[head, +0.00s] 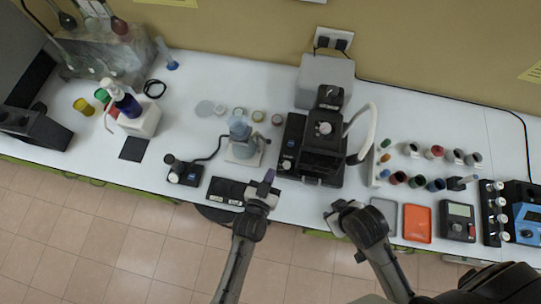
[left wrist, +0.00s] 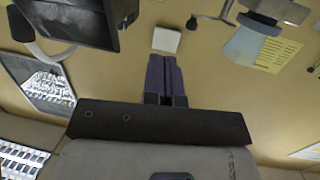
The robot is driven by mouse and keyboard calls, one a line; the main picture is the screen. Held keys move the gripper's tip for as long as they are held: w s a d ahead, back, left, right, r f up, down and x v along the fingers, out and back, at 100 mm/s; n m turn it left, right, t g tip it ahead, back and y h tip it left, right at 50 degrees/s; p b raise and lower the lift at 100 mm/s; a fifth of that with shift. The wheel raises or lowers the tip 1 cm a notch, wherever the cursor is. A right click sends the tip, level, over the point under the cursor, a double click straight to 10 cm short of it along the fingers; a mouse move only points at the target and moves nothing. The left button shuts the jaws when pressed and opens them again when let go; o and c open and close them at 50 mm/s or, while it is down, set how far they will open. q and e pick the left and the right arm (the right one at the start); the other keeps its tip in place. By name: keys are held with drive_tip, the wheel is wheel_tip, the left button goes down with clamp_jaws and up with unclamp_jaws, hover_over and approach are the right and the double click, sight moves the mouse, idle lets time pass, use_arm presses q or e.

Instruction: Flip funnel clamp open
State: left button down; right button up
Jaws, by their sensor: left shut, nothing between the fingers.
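A pale blue-grey funnel (head: 240,129) stands upright on a glass vessel over a white square base (head: 244,157), near the middle of the bench in the head view. Its clamp is too small to make out there, so I cannot tell whether it is open or shut. My left gripper (head: 268,176) is shut and empty, at the front edge of the bench, to the right of and nearer than the funnel. Its purple fingers (left wrist: 165,76) lie together in the left wrist view. My right gripper (head: 335,216) is at the front edge; its fingers do not show clearly.
A black instrument (head: 322,150) stands right of the funnel. A small pump-like device (head: 183,172) with a dark hose is at its left. Several small dishes (head: 258,116) lie behind. A black panel (head: 226,190) lies by the front edge, beside my left gripper.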

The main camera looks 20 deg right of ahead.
use_arm(q)
drive_tip(key=shift+s+a+r, duration=0.1)
drive_tip(key=shift+s+a, duration=0.15)
drive_tip(key=shift+s, duration=0.55)
drive_tip(key=shift+s+a+r, duration=0.15)
drive_tip(key=shift+s+a, duration=0.1)
drive_tip(key=shift+s, duration=0.55)
drive_tip(key=shift+s+a+r, duration=0.1)
drive_tip(key=shift+s+a, duration=0.15)
drive_tip(key=shift+s, duration=0.55)
